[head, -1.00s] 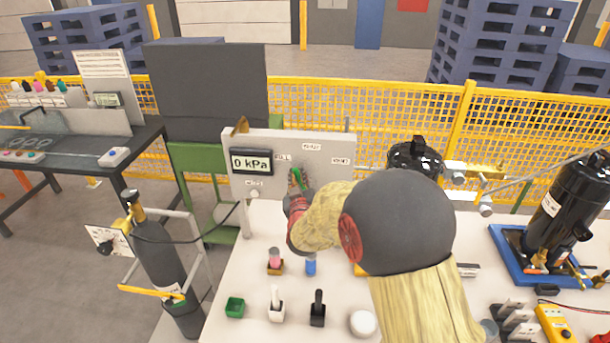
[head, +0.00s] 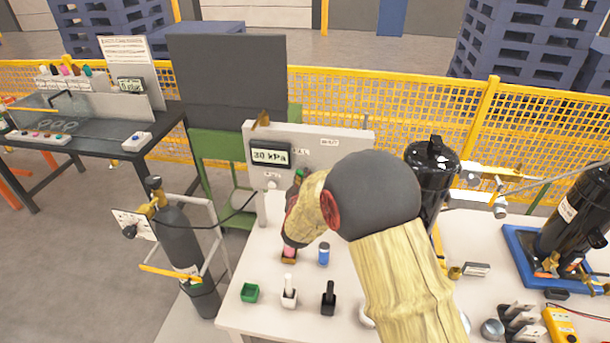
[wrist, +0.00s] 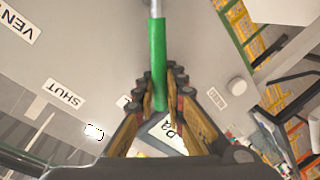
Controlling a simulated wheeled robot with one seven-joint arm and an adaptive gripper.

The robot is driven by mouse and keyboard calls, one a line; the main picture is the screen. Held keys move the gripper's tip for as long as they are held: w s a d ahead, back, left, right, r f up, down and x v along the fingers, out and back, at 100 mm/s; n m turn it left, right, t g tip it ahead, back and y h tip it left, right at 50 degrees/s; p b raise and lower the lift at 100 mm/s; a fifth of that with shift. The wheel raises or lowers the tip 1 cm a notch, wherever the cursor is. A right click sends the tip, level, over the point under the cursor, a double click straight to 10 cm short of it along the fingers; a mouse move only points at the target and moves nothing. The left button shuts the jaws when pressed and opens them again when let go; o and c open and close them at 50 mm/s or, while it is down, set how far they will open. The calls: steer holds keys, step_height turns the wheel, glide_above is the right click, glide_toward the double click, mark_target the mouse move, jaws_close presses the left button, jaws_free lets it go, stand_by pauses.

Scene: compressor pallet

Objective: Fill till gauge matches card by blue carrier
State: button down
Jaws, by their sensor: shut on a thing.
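The gauge (head: 270,153) on the upright grey panel (head: 350,140) reads 30 kPa in the head view. The green lever handle (wrist: 158,65) stands between my gripper's (wrist: 160,88) fingers in the wrist view, and the fingers are shut on it. VENT and SHUT labels show on the panel to the left there. In the head view my gripper (head: 301,180) is at the panel below the gauge's right side, partly hidden by my arm.
A dark gas cylinder (head: 184,240) with a regulator stands left of the white table (head: 245,310).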

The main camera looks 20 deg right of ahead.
steer(key=c, duration=1.8)
jaws_free()
steer(key=shift+c, duration=0.2)
steer(key=v, duration=1.2)
steer(key=shift+f, duration=0.1)
